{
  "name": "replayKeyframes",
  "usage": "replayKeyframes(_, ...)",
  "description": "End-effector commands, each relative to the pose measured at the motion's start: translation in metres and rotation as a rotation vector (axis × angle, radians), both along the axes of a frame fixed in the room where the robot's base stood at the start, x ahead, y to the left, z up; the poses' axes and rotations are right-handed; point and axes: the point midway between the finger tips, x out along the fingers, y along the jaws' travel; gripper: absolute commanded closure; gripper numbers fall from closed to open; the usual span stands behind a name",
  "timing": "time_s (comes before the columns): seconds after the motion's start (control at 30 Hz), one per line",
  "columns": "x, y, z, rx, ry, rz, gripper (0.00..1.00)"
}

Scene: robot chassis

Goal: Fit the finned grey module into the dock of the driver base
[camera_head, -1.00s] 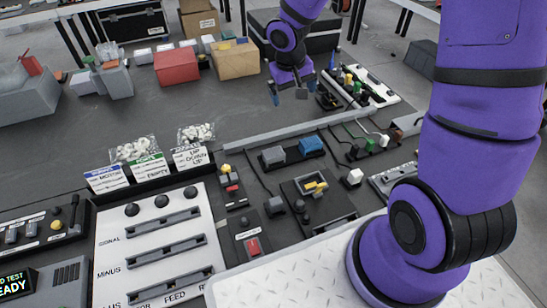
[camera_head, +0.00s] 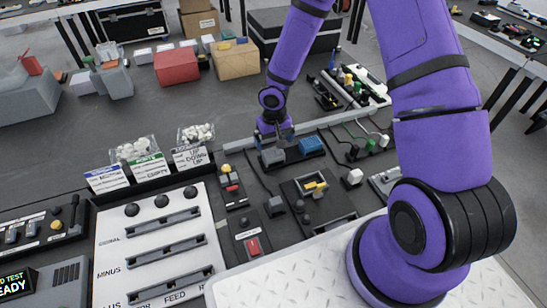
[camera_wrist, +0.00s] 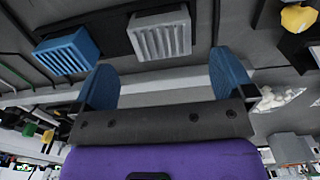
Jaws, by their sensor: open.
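The finned grey module (camera_head: 272,157) sits on a dark holder beside a finned blue module (camera_head: 311,145). In the wrist view the grey module (camera_wrist: 160,35) shows its fins at the top middle, with the blue module (camera_wrist: 67,52) to its left. My gripper (camera_head: 276,136) is open and empty, close to the grey module on its far side in the head view. In the wrist view its blue fingertips (camera_wrist: 168,82) are spread apart, and the grey module appears beyond them. A dark base (camera_head: 322,200) with a yellow part in a recess may be the driver base; I cannot tell for sure.
A small white-topped block (camera_head: 353,177) stands right of the dark base. A white slotted panel (camera_head: 160,245) and labelled part bins (camera_head: 190,158) lie to the left. Red (camera_head: 177,65) and tan boxes (camera_head: 236,60) stand farther back.

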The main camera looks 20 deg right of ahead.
Motion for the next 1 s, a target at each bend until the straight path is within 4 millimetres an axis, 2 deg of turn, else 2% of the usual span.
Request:
replayKeyframes(0.27, 0.000, 0.000, -0.020, 0.000, 0.001, 0.001, 0.00)
replayKeyframes(0.6, 0.002, 0.002, -0.061, 0.000, 0.000, 0.001, 0.00)
replayKeyframes(0.9, 0.002, 0.001, -0.066, -0.001, -0.001, 0.000, 0.00)
replayKeyframes(0.93, 0.002, 0.001, -0.066, -0.001, -0.001, 0.000, 0.02)
replayKeyframes(1.0, 0.002, 0.001, -0.066, -0.001, -0.001, 0.000, 0.18)
